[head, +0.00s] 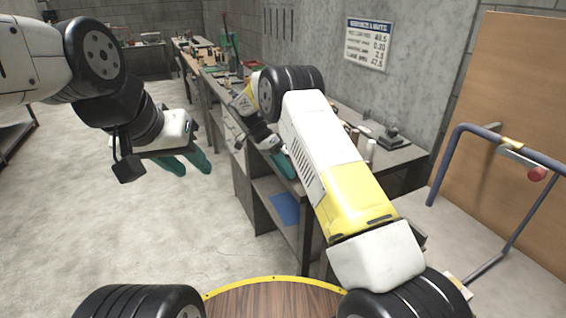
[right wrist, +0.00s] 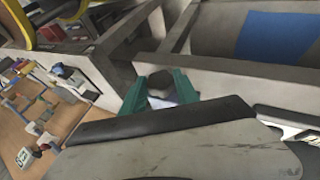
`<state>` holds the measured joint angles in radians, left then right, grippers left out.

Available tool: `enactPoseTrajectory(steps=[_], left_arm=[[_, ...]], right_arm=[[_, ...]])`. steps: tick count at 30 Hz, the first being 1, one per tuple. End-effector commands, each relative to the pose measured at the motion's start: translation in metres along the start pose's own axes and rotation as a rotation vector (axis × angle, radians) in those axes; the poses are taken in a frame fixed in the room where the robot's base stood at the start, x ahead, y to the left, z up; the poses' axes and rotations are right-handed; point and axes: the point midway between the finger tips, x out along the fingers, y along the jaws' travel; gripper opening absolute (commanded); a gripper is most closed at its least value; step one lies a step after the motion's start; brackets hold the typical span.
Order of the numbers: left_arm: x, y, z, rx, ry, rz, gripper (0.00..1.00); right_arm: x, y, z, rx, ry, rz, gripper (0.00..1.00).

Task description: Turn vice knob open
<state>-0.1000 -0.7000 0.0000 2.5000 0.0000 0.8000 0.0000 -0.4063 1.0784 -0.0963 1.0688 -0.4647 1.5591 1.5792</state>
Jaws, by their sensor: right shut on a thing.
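My right gripper (head: 284,163) is beside the front edge of the long workbench (head: 398,155). In the right wrist view its teal fingers (right wrist: 160,88) stand a little apart, closed on a small pale grey piece (right wrist: 163,101). This piece appears to be the vice knob, but only a little of it shows. The vice body cannot be made out clearly; my right wrist and arm cover that part of the bench in the head view. My left gripper (head: 197,170) is open and empty over bare floor, left of the bench.
Tools and a red tray (head: 252,64) crowd the far part of the bench. A blue sheet (head: 284,209) lies on the lower shelf. A blue tubular frame (head: 458,165) with a red knob stands at right. The floor (head: 130,235) at left is clear.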

Motion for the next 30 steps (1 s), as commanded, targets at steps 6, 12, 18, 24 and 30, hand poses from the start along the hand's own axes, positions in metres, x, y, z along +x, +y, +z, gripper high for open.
enactPoseTrajectory(steps=[6, 12, 18, 24, 30], left_arm=[[0.0000, 0.0000, 0.0000, 0.000, 0.000, 0.000, 0.36], [0.0000, 0.0000, 0.0000, 0.000, 0.000, 0.000, 0.36], [0.0000, 0.0000, 0.0000, 0.000, 0.000, 0.000, 0.36], [0.0000, 0.0000, 0.0000, 0.000, 0.000, 0.000, 0.36], [0.0000, 0.0000, 0.0000, 0.000, 0.000, 0.000, 0.36]], right_arm=[[-0.0005, -0.0011, -0.0002, -0.009, 0.001, 0.019, 0.00], [-0.0004, -0.0010, -0.0003, -0.010, 0.001, 0.019, 0.00], [-0.0004, -0.0009, -0.0003, -0.009, 0.002, 0.019, 0.55], [-0.0001, -0.0007, -0.0003, -0.009, 0.001, 0.020, 0.59], [-0.0039, -0.0012, -0.0001, -0.008, 0.001, 0.019, 0.59]])
